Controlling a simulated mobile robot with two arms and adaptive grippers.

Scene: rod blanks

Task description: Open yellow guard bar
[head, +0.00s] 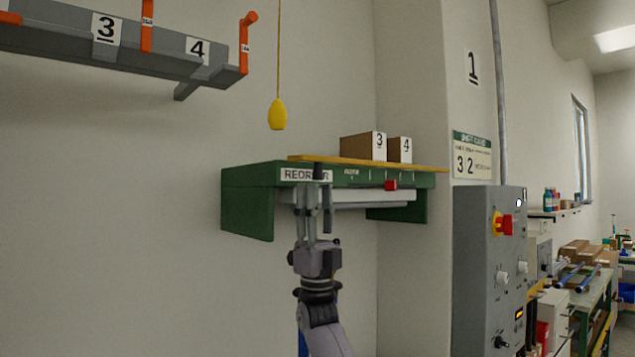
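A yellow bar (420,167) lies along the top front of a green wall shelf (247,200), in front of two boxes. It runs level from above the "REORDER" label to past the shelf's right end. I take it to be the guard bar. My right gripper (316,185) points up in front of the shelf's left part, its tips overlapping the "REORDER" label just below the bar. Whether it touches the shelf or bar cannot be told. My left gripper is not in view.
Boxes marked 3 (360,147) and 4 (399,150) stand behind the bar. A yellow pull (277,114) hangs on a cord at upper left. A grey control cabinet (480,280) stands at right.

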